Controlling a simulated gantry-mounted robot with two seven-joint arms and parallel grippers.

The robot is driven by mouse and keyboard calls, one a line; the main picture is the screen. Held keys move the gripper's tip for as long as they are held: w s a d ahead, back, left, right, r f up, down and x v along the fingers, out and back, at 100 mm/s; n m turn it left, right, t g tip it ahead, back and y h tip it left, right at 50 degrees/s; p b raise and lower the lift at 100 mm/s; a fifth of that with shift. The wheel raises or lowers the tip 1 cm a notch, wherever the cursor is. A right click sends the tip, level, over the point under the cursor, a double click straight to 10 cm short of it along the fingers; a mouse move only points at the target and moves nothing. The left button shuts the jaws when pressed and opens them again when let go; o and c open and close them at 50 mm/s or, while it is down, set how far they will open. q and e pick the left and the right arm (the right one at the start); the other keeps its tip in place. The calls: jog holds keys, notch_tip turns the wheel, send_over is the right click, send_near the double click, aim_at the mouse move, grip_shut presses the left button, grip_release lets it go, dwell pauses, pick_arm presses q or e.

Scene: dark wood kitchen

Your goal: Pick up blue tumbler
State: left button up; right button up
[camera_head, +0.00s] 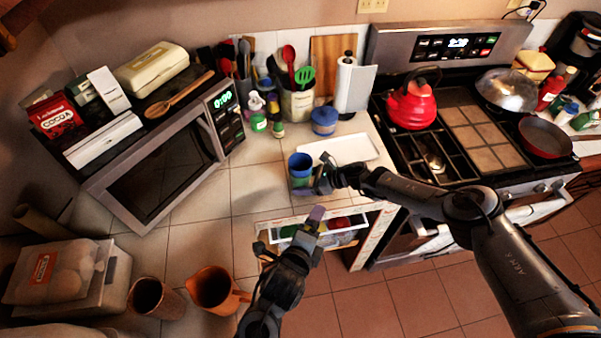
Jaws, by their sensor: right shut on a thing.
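The blue tumbler (300,168) stands upright on the tiled counter, near the front edge, left of a white tray. Its upper part is blue and its lower part looks greenish. My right gripper (322,179) is shut on the tumbler at its right side. The fingers hide part of that side. My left gripper (312,219) is lower, in front of the counter edge near a drawer. Whether its jaws are open or shut is unclear.
The white tray (340,151) and a blue lidded pot (324,121) are behind the tumbler. An open drawer (340,236) juts out below. A microwave (160,150) stands left, a stove with a red kettle (412,103) right. Brown pitchers (212,288) stand front left.

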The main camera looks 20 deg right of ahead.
pick_arm(q)
jog(key=w+d+r+m+t+h, duration=0.3)
jog(key=w+m, duration=0.4)
jog(key=w, duration=0.6)
pick_arm(e)
jog(key=shift+d, duration=0.1)
pick_arm(q)
jog(key=m+g, duration=0.4)
jog(key=m, duration=0.8)
send_near(307, 158)
jog(key=shift+m+h, duration=0.3)
jog(key=shift+h, duration=0.2)
jog(key=shift+a+f+x, duration=0.1)
jog(key=shift+f+x, duration=0.05)
jog(key=shift+x, duration=1.05)
jog(key=shift+a+f+x, duration=0.1)
jog(key=shift+f+x, duration=0.05)
jog(key=shift+x, duration=1.05)
jog(key=shift+w, duration=0.15)
jog(key=c, duration=1.3)
jog(key=shift+o, duration=0.2)
